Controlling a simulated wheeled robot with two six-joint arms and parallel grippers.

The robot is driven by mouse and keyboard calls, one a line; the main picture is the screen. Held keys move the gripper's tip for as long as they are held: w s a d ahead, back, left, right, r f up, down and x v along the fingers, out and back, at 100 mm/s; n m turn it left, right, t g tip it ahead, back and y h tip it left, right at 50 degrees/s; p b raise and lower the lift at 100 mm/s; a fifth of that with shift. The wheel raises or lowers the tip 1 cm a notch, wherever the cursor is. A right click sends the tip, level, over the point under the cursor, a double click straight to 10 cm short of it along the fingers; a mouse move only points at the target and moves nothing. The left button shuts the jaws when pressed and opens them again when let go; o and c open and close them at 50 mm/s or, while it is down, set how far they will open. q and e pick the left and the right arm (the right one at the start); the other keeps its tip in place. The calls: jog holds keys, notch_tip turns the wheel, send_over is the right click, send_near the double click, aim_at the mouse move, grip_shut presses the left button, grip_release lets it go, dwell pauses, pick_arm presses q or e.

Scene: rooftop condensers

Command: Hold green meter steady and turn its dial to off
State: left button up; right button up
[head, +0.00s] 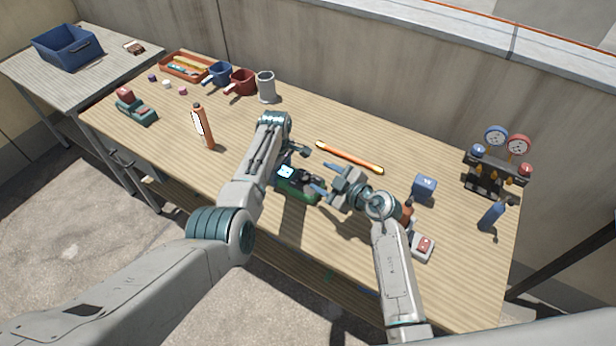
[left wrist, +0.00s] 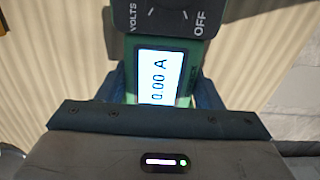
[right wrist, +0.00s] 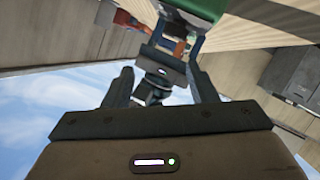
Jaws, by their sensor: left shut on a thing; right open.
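The green meter (head: 296,192) is at the middle of the workbench, with a lit screen and a black dial face. In the left wrist view the meter's screen (left wrist: 158,78) reads 0.00 A. Its dial face (left wrist: 165,14) shows VOLTS and OFF; the knob's pointer is cut off. My left gripper (head: 290,172) is shut on the meter, a finger on either side. My right gripper (head: 326,180) is open and empty, just right of the meter, fingers toward it. In the right wrist view the meter (right wrist: 200,8) is at the top edge, beyond my open fingers.
An orange-yellow stick (head: 350,157) lies behind the meter.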

aim_at(306, 177)
jog(key=shift+w+a+f+m+g, duration=0.3)
jog(key=shift+w+a+f+m, duration=0.8)
jog(key=shift+m, duration=0.25)
jog(key=shift+w+a+f+m+g, duration=0.3)
jog(key=shift+w+a+f+m, duration=0.7)
jog(key=shift+f+m, duration=0.3)
jog(key=shift+r, duration=0.15)
jog(key=c, duration=0.9)
jog(key=shift+c, duration=0.4)
